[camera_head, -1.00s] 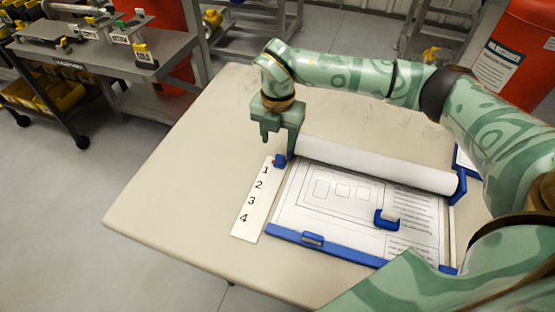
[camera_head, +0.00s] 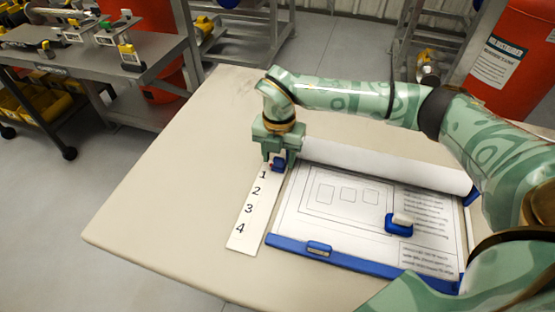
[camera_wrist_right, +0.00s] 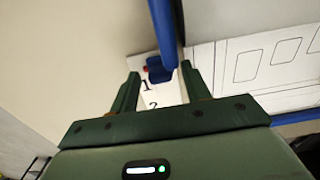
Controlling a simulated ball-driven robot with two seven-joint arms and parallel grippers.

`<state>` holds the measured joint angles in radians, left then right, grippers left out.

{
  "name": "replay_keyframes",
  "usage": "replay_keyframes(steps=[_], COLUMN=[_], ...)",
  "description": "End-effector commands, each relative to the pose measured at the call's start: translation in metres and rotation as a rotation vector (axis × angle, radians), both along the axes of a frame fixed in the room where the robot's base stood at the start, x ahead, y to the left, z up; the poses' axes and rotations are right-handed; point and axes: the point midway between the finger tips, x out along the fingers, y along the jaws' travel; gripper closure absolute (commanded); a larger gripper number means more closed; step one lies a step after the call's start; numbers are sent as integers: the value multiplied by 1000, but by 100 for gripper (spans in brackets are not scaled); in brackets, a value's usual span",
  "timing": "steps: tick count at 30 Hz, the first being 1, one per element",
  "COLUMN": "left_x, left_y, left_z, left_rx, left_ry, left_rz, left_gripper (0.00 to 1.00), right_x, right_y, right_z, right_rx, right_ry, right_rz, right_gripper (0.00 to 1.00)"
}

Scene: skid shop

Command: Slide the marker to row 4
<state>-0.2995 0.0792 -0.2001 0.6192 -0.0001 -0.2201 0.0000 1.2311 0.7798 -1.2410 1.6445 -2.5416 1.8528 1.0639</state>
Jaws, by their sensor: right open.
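The blue marker (camera_head: 278,164) with a red tip sits at row 1, at the top of a white strip (camera_head: 241,228) numbered 1 to 4. It also shows in the right wrist view (camera_wrist_right: 158,72), beside the numeral 1. My right gripper (camera_head: 278,157) is open, pointing down over the marker. In the right wrist view its two fingers (camera_wrist_right: 160,72) appear on either side of the marker with gaps; I cannot tell whether they reach its height. My left gripper is out of view.
The table (camera_head: 165,190) is clear on the left. A shelf cart (camera_head: 150,65) and red bins (camera_head: 505,60) stand behind.

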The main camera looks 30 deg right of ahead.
Motion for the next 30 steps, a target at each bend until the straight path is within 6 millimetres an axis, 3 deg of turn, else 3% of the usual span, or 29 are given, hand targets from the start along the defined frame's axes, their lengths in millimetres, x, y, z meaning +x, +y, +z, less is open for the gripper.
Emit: replay_keyframes(steps=[2,6,17,30], left_x=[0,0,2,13], left_y=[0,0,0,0], left_z=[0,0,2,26], left_rx=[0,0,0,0], left_ry=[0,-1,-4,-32], left_rz=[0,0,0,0], left_gripper=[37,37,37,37], right_x=[0,0,-2,-25], right_y=[0,0,2,28], right_z=[0,0,1,3], right_rx=[0,1,0,1], right_ry=[0,1,0,1], right_rz=[0,0,1,2], right_gripper=[53,89,89,89])
